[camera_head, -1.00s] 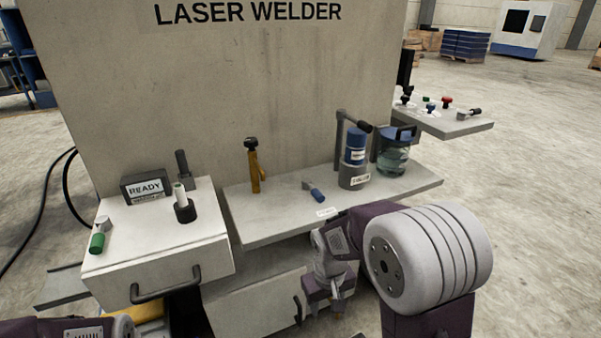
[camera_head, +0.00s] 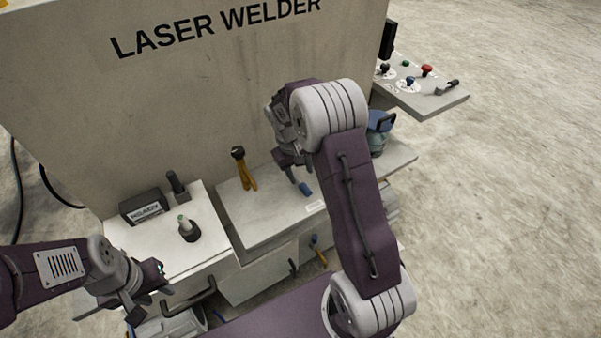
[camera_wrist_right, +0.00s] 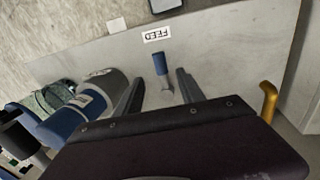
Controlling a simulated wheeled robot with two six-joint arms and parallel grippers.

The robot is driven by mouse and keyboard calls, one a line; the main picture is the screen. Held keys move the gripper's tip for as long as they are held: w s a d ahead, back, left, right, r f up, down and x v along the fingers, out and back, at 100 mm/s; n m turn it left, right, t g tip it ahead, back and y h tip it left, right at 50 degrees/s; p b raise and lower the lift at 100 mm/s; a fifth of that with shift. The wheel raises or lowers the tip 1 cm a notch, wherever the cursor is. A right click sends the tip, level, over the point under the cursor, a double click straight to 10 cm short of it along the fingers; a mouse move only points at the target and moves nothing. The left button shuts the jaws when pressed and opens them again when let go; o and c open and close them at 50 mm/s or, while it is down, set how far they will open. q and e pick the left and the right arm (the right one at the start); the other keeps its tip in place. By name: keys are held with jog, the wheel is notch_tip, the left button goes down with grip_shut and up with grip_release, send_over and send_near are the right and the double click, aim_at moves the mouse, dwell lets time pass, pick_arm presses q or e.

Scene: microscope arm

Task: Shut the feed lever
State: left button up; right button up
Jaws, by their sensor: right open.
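The feed lever has a blue grip (camera_head: 305,189) and sits on the grey shelf of the laser welder, partly hidden by my right gripper in the head view. In the right wrist view, the lever (camera_wrist_right: 160,64) stands beyond a white FEED label's near side, with its grey base between my fingers. My right gripper (camera_head: 296,178) is open just above the lever, one finger on each side in the wrist view (camera_wrist_right: 158,84). I cannot tell whether it touches. My left gripper (camera_head: 152,292) is low at the left, near the drawer handle; its finger opening is unclear.
A blue-and-grey canister (camera_wrist_right: 85,98) and a glass jar (camera_head: 378,138) stand on the other side. The left box (camera_head: 150,240) carries a READY display and a knob. A control panel (camera_head: 425,98) juts out right.

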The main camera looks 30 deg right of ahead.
aim_at(305, 188)
jog(key=f, duration=0.3)
jog(key=d+f, duration=0.1)
jog(key=f, duration=0.5)
jog(key=shift+d+b, duration=0.35)
jog(key=shift+b, duration=0.05)
grip_shut()
dwell(0.8)
